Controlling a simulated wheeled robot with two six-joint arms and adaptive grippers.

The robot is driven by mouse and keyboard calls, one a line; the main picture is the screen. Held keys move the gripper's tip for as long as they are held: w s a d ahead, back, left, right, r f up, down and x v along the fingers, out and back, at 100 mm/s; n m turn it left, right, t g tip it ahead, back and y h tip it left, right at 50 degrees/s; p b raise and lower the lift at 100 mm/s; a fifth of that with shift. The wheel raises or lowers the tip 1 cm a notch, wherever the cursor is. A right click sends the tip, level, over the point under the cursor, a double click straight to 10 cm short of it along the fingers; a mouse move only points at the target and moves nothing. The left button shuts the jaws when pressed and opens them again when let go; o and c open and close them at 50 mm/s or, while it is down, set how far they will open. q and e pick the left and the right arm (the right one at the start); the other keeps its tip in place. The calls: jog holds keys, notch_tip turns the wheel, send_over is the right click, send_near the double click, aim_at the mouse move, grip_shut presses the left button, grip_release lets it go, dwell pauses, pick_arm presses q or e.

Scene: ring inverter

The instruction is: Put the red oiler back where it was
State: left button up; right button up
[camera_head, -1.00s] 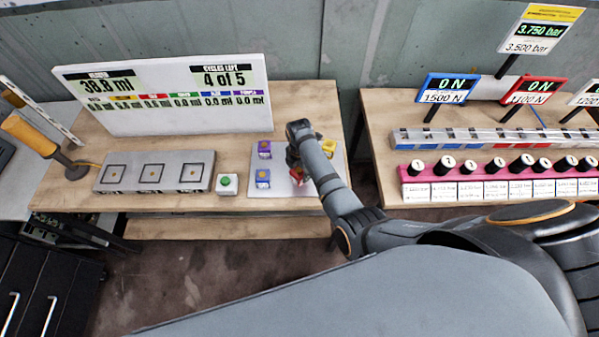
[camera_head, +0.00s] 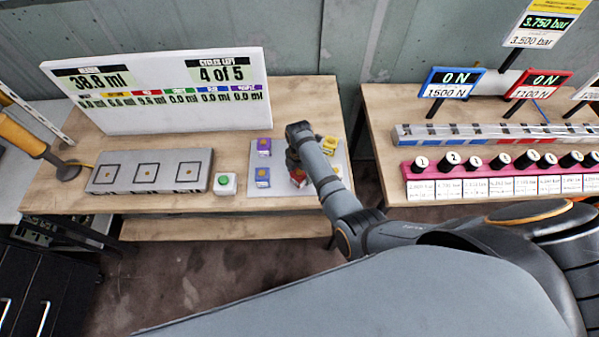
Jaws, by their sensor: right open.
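The red oiler (camera_head: 298,178) stands on the light grey mat (camera_head: 281,146) at the right end of the left table. It is partly hidden by my right gripper (camera_head: 296,167), which is directly above it and open. I cannot tell whether the fingers touch the oiler. A purple oiler (camera_head: 264,147) and a blue oiler (camera_head: 263,177) stand on the mat's left side. A yellow oiler (camera_head: 329,145) stands at the back right, next to my arm. My left gripper is not in view.
A grey block with several square pads (camera_head: 150,171) and a green button box (camera_head: 225,184) stand left of the mat. A white display board (camera_head: 160,90) stands behind them. A gap separates this table from the right table with a pink rack (camera_head: 490,165).

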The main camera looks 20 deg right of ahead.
jog(key=shift+r, duration=0.35)
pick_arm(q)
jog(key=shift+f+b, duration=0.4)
pick_arm(e)
notch_tip(320, 180, up, 12)
jog(key=shift+f, duration=0.15)
